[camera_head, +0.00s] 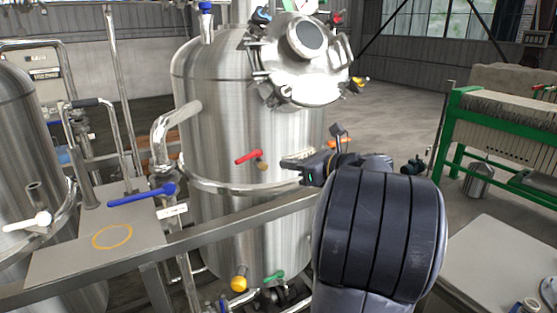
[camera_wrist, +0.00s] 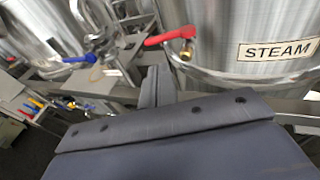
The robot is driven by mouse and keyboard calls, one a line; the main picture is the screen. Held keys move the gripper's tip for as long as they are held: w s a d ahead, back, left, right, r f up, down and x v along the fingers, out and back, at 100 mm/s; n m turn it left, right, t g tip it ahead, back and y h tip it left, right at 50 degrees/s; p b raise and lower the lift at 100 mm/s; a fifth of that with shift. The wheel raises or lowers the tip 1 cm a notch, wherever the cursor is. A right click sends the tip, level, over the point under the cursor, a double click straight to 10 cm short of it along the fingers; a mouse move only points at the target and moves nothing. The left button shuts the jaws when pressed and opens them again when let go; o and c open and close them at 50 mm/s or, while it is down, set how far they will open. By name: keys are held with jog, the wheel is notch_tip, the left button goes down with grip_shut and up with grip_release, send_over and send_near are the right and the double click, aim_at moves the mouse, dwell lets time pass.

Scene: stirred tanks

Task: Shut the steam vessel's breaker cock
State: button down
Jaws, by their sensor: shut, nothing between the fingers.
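The steam vessel (camera_head: 225,130) is a tall steel tank in the middle of the head view. Its STEAM label (camera_wrist: 277,50) shows in the wrist view. A cock with a red lever (camera_head: 248,157) and brass end sits on its side; this lever (camera_wrist: 168,37) is also in the wrist view, slanting down to the left. A blue-handled cock (camera_head: 206,7) is at the top. I cannot tell which cock is the breaker. My gripper (camera_head: 297,162) is shut and empty, in front of the vessel and right of the red lever, apparently apart from it.
A steel rail (camera_head: 230,225) crosses in front of the vessel. A long blue lever (camera_head: 143,196) stands over the grey platform (camera_head: 70,262) at left. A green-framed filter press (camera_head: 500,130) is at right. Open floor (camera_head: 385,110) lies behind.

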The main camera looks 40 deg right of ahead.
aim_at(246, 159)
jog(key=p+x, duration=0.1)
jog(key=x, duration=1.1)
jog(key=shift+w+p, duration=0.1)
jog(key=shift+p, duration=0.25)
